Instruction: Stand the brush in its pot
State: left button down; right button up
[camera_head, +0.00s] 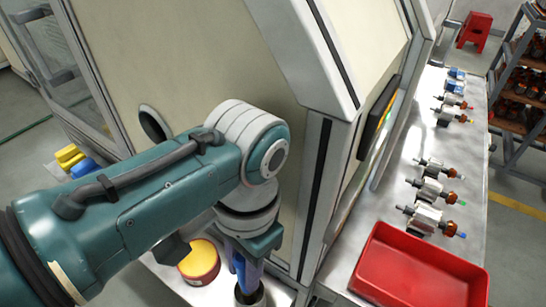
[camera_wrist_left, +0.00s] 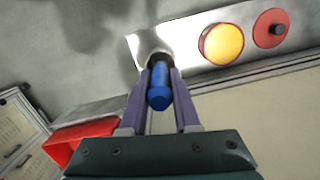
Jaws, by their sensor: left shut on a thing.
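The brush (camera_wrist_left: 158,90) has a blue handle and shows in the left wrist view between the two fingers of my left gripper (camera_wrist_left: 160,98). The left gripper (camera_head: 244,274) is shut on it and points down over the pot. The pot (camera_head: 262,297) is a small grey cup at the bottom edge of the head view. Its rim (camera_wrist_left: 150,52) also shows in the wrist view around the far end of the brush. The brush's tip is hidden, so I cannot tell how deep it sits. My right gripper is not in view.
A yellow-topped red tin (camera_head: 200,261) stands left of the pot. A red disc with a dark knob (camera_wrist_left: 271,28) lies beyond it. The cream machine housing (camera_head: 240,60) rises close behind. A red tray (camera_head: 420,270) and several armatures (camera_head: 425,215) occupy the right bench.

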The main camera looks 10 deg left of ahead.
pick_arm(q)
jog(key=c, duration=0.6)
grip_release()
jog(key=shift+o, duration=0.2)
jog(key=r, duration=0.5)
jog(key=r+p, duration=0.1)
jog(key=r, duration=0.1)
jog(key=shift+w+d+r, duration=0.25)
jog(key=shift+w, duration=0.1)
